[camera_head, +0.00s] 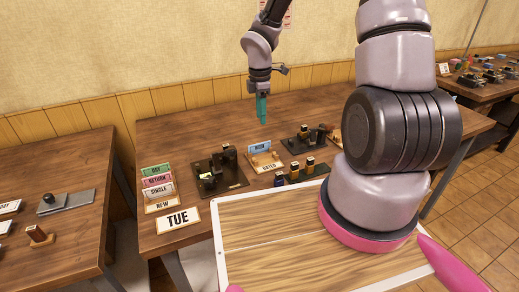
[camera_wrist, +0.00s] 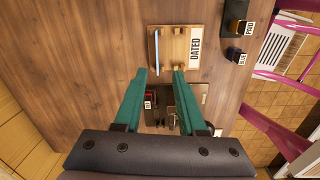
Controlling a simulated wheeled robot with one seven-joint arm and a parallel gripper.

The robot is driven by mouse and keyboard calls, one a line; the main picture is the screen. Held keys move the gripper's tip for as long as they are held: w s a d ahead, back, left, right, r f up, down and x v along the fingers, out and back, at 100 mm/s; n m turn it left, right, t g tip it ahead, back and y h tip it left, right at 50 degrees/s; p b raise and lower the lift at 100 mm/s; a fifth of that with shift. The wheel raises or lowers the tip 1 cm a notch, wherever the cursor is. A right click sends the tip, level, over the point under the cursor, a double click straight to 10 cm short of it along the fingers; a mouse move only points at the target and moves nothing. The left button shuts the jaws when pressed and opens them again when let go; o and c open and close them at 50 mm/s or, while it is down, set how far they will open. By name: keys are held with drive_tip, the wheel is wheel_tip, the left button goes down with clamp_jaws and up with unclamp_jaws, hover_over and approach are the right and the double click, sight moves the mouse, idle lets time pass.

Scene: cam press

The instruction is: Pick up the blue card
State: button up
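The blue card (camera_head: 259,146) stands upright in a wooden holder labelled DATED (camera_head: 266,163) on the middle table. In the wrist view the blue card (camera_wrist: 157,50) shows edge-on as a thin strip on the holder (camera_wrist: 176,64). My gripper (camera_head: 261,121) hangs above the table, pointing down, behind and above the card in the head view. In the wrist view my gripper (camera_wrist: 160,72) has its two teal fingers apart with nothing between the tips. The card lies beyond the fingertips and is not touched.
A dark press (camera_head: 222,172) stands left of the holder, and another dark device (camera_head: 308,138) stands to its right. Small stamps (camera_head: 294,171) stand in front. Green, pink and white cards (camera_head: 157,183) and a TUE sign (camera_head: 178,219) are at the left. The back left tabletop is clear.

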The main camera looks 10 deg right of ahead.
drive_tip(key=n, duration=0.1)
hover_over(254, 146)
drive_tip(key=d, duration=0.1)
wheel_tip(254, 146, down, 8)
drive_tip(key=shift+s+r, duration=0.1)
drive_tip(key=shift+r, duration=0.1)
drive_tip(key=shift+w+a+f, duration=0.1)
drive_tip(key=shift+a+f, duration=0.1)
drive_tip(key=shift+f, duration=0.8)
drive_tip(key=shift+w+a+f, duration=0.1)
drive_tip(key=shift+a+f, duration=0.05)
drive_tip(key=shift+f, duration=0.85)
drive_tip(key=shift+w+a+f, duration=0.1)
drive_tip(key=shift+a+f, duration=0.1)
drive_tip(key=shift+f, duration=0.8)
drive_tip(key=shift+s, duration=0.1)
clamp_jaws()
